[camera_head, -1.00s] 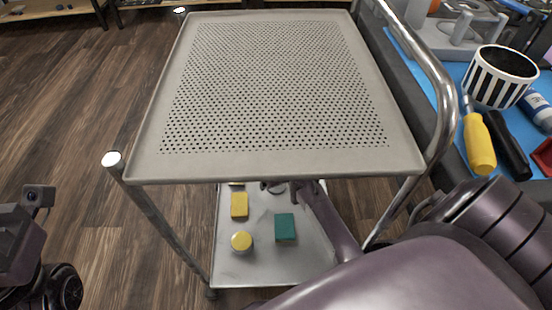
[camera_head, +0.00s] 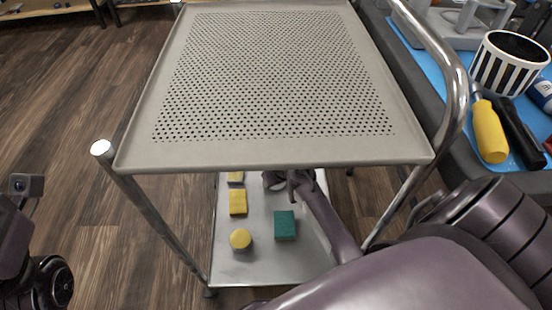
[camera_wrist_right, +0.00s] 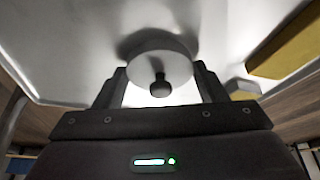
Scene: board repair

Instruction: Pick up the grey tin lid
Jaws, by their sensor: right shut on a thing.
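The grey tin lid (camera_wrist_right: 152,62) shows in the right wrist view as a pale round disc with a dark knob (camera_wrist_right: 160,87) facing the camera. It is close to the lower shelf, with a shadow behind it; I cannot tell whether it touches the shelf. My right gripper (camera_wrist_right: 163,82) is shut on the lid, with a finger at each side of it. In the head view my right gripper (camera_head: 283,181) reaches under the cart's top, partly hidden by its edge, and the lid is hard to make out there. My left gripper's fingers are not in view.
The perforated cart top (camera_head: 270,158) hangs over the lower shelf (camera_head: 262,268). On the shelf are yellow blocks (camera_head: 238,203), a yellow-topped round item (camera_head: 240,239) and a green block (camera_head: 285,225). Metal posts (camera_head: 150,215) bound the cart. A workbench with tools (camera_head: 489,132) stands right.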

